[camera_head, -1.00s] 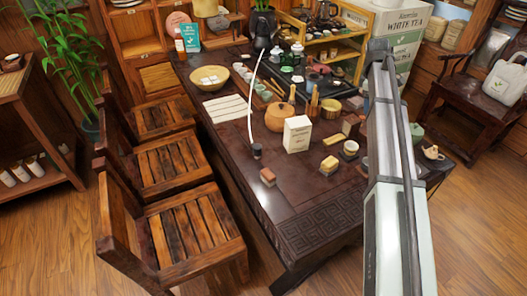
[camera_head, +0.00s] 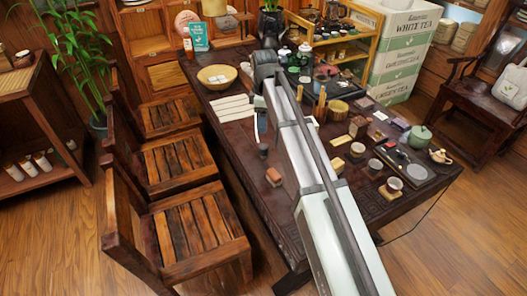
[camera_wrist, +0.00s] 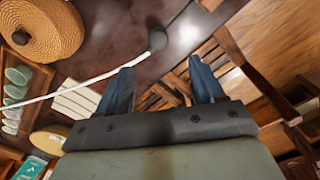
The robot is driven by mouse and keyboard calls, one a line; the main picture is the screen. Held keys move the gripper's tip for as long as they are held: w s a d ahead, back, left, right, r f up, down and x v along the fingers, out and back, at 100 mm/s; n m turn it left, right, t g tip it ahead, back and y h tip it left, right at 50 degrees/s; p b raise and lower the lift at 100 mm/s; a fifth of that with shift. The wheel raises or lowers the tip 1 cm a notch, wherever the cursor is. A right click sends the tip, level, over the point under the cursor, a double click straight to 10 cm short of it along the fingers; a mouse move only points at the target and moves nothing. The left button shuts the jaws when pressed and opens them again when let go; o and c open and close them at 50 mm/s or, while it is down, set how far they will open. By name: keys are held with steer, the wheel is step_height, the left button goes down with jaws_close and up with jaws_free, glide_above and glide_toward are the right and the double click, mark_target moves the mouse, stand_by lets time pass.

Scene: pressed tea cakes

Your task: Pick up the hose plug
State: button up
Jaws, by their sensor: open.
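The hose plug is a small dark cylinder (camera_head: 263,150) on the dark tea table, just left of my arm in the head view. A thin white hose (camera_head: 256,127) runs from it; my arm hides most of the hose there. In the wrist view the plug (camera_wrist: 157,40) lies beyond my fingertips, a little left of the middle between them, with the white hose (camera_wrist: 62,93) running off to the left. My gripper (camera_wrist: 161,76) is open and empty, with its two blue-grey fingers apart. It does not touch the plug. In the head view the fingers cannot be made out.
A reddish-brown block (camera_head: 273,177) lies near the plug. A round woven-looking lidded pot (camera_wrist: 42,32) is at the upper left of the wrist view. White strips (camera_head: 233,106) and a bowl (camera_head: 217,76) are farther back. Wooden chairs (camera_head: 198,229) line the table's left side.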

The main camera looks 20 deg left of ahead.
glide_above(263, 146)
steer(key=f, duration=0.7)
steer(key=shift+s+d+f, duration=0.15)
steer(key=shift+s+f, duration=0.05)
steer(key=shift+f, duration=0.2)
steer(key=shift+w+f, duration=0.15)
steer(key=shift+f, duration=1.35)
steer(key=shift+w+f, duration=0.1)
steer(key=shift+f, duration=1.4)
steer(key=c, duration=1.1)
steer(key=shift+c, duration=0.2)
steer(key=shift+r, duration=0.15)
